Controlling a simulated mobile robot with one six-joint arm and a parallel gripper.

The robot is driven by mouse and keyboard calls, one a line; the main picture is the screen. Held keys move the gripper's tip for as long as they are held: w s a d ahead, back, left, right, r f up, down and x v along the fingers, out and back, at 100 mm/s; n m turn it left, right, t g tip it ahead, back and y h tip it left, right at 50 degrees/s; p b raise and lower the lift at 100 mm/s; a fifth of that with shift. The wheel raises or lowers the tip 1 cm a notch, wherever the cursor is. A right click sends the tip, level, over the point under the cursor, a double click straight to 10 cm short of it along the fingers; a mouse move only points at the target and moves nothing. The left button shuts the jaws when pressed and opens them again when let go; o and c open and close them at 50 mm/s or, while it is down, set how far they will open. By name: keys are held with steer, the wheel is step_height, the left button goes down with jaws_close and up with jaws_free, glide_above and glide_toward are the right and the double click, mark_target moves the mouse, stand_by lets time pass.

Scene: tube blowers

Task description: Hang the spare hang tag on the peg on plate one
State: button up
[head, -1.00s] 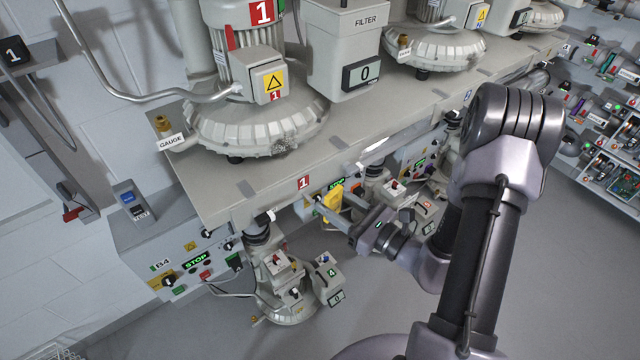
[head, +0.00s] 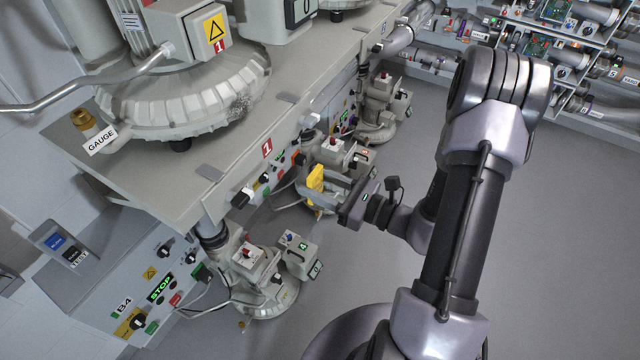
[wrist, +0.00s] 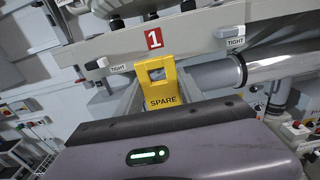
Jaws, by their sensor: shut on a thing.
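The spare hang tag is a yellow tag (wrist: 161,84) marked SPARE, with a square window in its upper part. It also shows in the head view (head: 315,184), out in front of the bench edge. My gripper (head: 325,192) is shut on it, and in the wrist view its fingers (wrist: 160,106) flank the tag's lower part. A red plate with a white 1 (head: 267,148) is on the bench's front edge. It appears just above the tag in the wrist view (wrist: 154,39). I cannot make out the peg; the tag may hide it.
Two handles labelled TIGHT flank the tag in the wrist view, left (wrist: 120,67) and right (wrist: 235,43). Valve units (head: 254,270) stand below the bench edge (head: 225,166). A control panel (head: 150,295) is at lower left. Grey floor (head: 440,170) is open at right.

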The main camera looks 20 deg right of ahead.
mark_target(270, 164)
steer(key=shift+f+x, duration=0.2)
steer(key=shift+x, duration=4.65)
steer(key=shift+f+b, duration=0.3)
steer(key=shift+b, duration=0.2)
steer(key=o, duration=1.4)
steer(key=shift+s+f, duration=0.1)
steer(key=shift+s, duration=0.05)
